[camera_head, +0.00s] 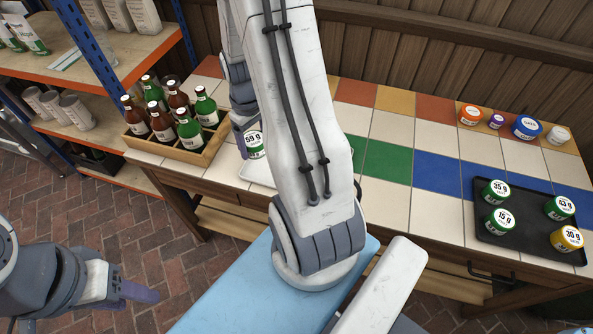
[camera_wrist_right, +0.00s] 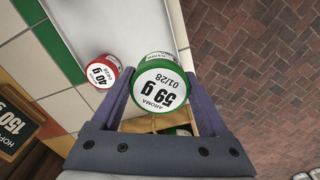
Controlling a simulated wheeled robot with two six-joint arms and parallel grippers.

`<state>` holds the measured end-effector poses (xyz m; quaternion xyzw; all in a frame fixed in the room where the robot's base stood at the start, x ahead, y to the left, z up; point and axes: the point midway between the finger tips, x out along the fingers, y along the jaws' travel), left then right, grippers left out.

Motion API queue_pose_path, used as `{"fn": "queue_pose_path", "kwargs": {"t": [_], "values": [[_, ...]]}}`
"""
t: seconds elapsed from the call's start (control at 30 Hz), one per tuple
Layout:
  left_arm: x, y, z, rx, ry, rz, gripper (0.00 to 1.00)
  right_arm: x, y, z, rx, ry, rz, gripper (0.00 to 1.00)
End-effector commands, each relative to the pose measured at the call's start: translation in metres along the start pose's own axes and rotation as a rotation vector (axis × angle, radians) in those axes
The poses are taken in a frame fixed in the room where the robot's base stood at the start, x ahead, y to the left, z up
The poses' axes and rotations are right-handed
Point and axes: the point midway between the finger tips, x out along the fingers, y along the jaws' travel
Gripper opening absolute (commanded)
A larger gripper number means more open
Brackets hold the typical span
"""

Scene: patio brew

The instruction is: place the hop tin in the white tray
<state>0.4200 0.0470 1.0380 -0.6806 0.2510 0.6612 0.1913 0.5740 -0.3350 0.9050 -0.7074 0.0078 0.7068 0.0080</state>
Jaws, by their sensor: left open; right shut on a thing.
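My right gripper (camera_wrist_right: 157,82) is shut on a green-and-white hop tin (camera_wrist_right: 160,92) labelled 59 g. The tin (camera_head: 254,145) also shows in the head view, partly behind my right arm. The white tray (camera_wrist_right: 140,20) lies beneath and beyond the held tin in the wrist view; in the head view, only a strip of the tray (camera_head: 258,177) shows beside my arm. A red-lidded 40 g tin (camera_wrist_right: 103,71) is in the tray near its edge. Whether the held tin touches the tray, I cannot tell. My left gripper (camera_head: 140,292) is open and empty, low at the left.
A wooden crate of bottles (camera_head: 170,148) stands left of the white tray. A black tray (camera_head: 525,238) with several tins is at the right. Several lidded tins, one blue (camera_head: 527,127), stand at the back. A dark sign (camera_wrist_right: 14,125) lies left in the wrist view.

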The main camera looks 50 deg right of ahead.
Motion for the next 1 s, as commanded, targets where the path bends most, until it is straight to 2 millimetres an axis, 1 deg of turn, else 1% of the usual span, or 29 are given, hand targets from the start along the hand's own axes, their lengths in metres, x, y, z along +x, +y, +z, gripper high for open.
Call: {"fn": "queue_pose_path", "kwargs": {"t": [0.03, 0.1, 0.2, 0.3, 0.4, 0.47, 0.53, 0.8, 0.9, 1.0], "values": [[0.023, -0.002, 0.001, 0.000, 0.000, 0.000, 0.50, 0.009, 0.024, 0.013, 0.017, 0.006, 0.004, 0.20], [0.035, -0.003, 0.002, 0.000, 0.000, 0.000, 0.50, 0.007, 0.048, 0.031, 0.016, 0.006, 0.004, 0.20], [0.048, -0.004, 0.003, 0.000, 0.000, 0.000, 0.50, 0.003, 0.071, 0.056, 0.016, 0.003, 0.003, 0.20], [0.055, -0.004, 0.003, 0.000, 0.001, 0.000, 0.50, -0.001, 0.085, 0.073, 0.013, 0.002, 0.002, 0.20], [0.057, -0.004, 0.003, 0.000, 0.001, 0.000, 0.50, -0.001, 0.090, 0.081, 0.009, -0.001, 0.000, 0.20], [0.057, -0.004, 0.003, 0.000, 0.001, 0.000, 0.50, 0.001, 0.087, 0.078, 0.005, -0.002, -0.002, 0.20], [0.057, -0.004, 0.003, 0.000, 0.001, 0.000, 0.50, 0.008, 0.080, 0.069, 0.001, -0.003, -0.003, 0.20], [0.056, -0.004, 0.003, 0.000, 0.001, 0.000, 0.50, 0.044, 0.043, 0.020, 0.001, -0.004, -0.002, 0.20], [0.055, -0.004, 0.003, 0.000, 0.001, 0.000, 0.50, 0.055, 0.032, 0.005, 0.003, -0.004, -0.002, 0.20], [0.055, -0.004, 0.003, 0.000, 0.001, 0.000, 0.50, 0.062, 0.026, -0.004, 0.006, -0.001, -0.001, 0.20]]}}
